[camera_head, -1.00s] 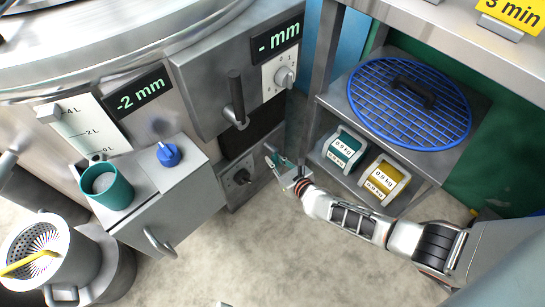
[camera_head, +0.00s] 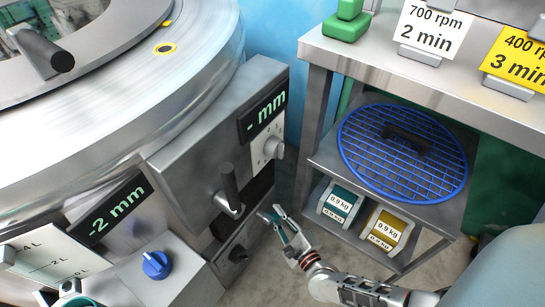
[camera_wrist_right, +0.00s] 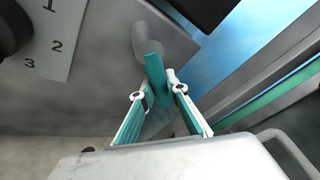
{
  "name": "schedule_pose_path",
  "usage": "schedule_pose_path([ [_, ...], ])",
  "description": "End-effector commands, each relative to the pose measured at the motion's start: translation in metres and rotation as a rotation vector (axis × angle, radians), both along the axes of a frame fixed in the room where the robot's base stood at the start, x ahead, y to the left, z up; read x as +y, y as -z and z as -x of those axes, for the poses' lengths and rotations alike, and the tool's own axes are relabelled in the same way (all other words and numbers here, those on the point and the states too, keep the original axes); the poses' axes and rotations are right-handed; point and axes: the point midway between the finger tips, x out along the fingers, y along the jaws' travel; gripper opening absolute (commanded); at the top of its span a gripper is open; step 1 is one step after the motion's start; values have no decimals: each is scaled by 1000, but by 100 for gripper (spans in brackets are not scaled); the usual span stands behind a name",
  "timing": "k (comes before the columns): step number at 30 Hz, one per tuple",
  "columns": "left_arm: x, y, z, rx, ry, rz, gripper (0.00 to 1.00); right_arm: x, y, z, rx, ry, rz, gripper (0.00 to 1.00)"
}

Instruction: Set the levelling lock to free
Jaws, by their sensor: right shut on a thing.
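A short grey lever (camera_head: 263,216), apparently the levelling lock, stands out near the right edge of the lower grey box on the machine. In the right wrist view the grey lever (camera_wrist_right: 150,38) projects from the metal face toward my fingers. My right gripper (camera_head: 276,215) is at the lever, and its teal-padded fingers (camera_wrist_right: 158,75) are shut on its end. The fingers partly hide the lever's tip. No free or locked marking is readable. My left gripper is not in view.
A black dial (camera_head: 238,254) with a 1-2-3 scale is close to the left. A black handle (camera_head: 230,188) projects from the upper box. A shelf with a blue grid (camera_head: 365,165) and labelled weights (camera_head: 341,203) stands to the right.

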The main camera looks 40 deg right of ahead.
Motion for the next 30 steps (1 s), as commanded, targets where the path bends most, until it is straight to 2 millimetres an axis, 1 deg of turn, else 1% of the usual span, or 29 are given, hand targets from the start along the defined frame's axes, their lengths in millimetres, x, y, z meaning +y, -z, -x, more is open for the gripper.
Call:
schedule_pose_path([
  [6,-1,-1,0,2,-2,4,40,-6,-9,-3,-60,0,165,0],
  [13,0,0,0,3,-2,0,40,-10,-16,-4,-105,1,287,0],
  [21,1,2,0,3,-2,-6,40,-12,-20,-4,-128,2,353,0],
  [30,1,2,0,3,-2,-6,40,-12,-21,-5,-134,2,366,0],
])
